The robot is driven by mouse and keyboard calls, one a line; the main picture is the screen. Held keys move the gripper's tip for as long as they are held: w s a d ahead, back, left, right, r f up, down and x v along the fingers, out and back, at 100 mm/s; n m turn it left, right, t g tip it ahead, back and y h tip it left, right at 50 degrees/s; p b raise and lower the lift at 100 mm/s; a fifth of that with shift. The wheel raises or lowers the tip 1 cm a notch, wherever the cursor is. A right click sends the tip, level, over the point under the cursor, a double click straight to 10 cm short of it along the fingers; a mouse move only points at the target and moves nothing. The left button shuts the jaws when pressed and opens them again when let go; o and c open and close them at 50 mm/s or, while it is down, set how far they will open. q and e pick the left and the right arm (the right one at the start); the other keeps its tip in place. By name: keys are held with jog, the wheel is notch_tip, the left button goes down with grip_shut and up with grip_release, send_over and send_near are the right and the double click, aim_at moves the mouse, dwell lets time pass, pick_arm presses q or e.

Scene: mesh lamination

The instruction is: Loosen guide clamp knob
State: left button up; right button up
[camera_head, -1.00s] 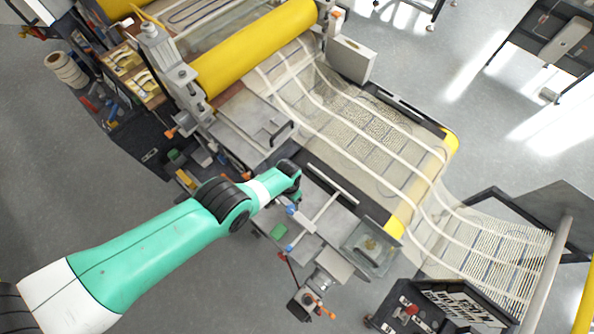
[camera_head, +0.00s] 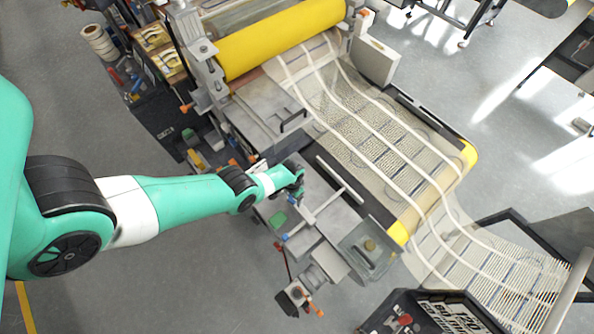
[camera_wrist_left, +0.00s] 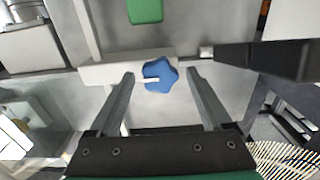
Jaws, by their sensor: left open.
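A blue star-shaped knob (camera_wrist_left: 160,75) sits on a light grey guide block (camera_wrist_left: 100,73) in the left wrist view. A pale bar crosses the knob's face. My left gripper (camera_wrist_left: 160,82) is open, with one finger on each side of the knob and gaps showing on both sides. In the head view, my left gripper (camera_head: 298,190) is over the guide plate beside the web, and its wrist partly hides the knob area. My right gripper is not in view.
A dark bar (camera_wrist_left: 265,60) reaches in close to the right finger. A green block (camera_wrist_left: 145,10) lies beyond the knob. The mesh web (camera_head: 385,135) runs from the yellow roller (camera_head: 280,38) past the fixture. A clear tray (camera_head: 370,248) stands to the right.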

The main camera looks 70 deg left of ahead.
pick_arm(q)
grip_shut()
dwell(0.4)
jog(key=shift+n, duration=0.4)
jog(key=n, duration=0.3)
jog(key=shift+n, duration=0.3)
jog(key=n, duration=1.3)
jog(key=shift+n, duration=0.3)
